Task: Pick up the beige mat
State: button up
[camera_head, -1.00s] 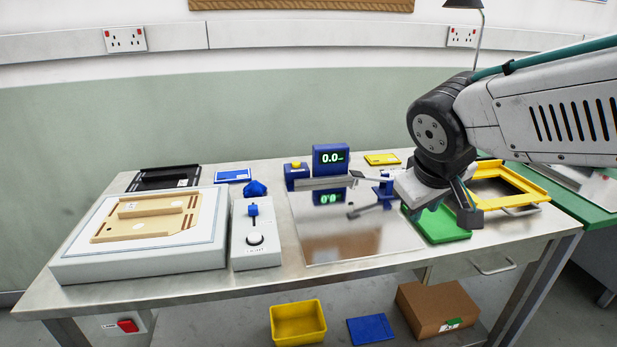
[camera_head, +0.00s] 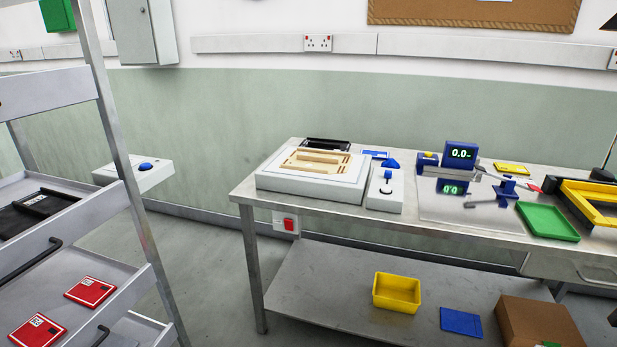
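A beige flat piece (camera_head: 300,158) with raised brown strips along its edges lies on the pale surface of a white box-like platform (camera_head: 300,188), at the left end of the steel workbench. A narrower beige bar (camera_head: 322,156) lies across its middle. It is the only beige thing I see on the bench, and I cannot tell for sure if it is the mat. My gripper is not in view, so its state does not show.
A grey shelf rack (camera_head: 152,262) stands close at the left, with a black tray (camera_head: 38,210) and red cards. A white control box (camera_head: 384,190) is beside the platform. A yellow bin (camera_head: 397,293) sits on the lower shelf. Floor between rack and bench is clear.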

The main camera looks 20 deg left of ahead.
aim_at(307, 160)
jog(key=u, duration=1.3)
jog(key=i, duration=1.4)
jog(key=z, duration=0.9)
jog(key=i, duration=0.4)
jog(key=z, duration=0.4)
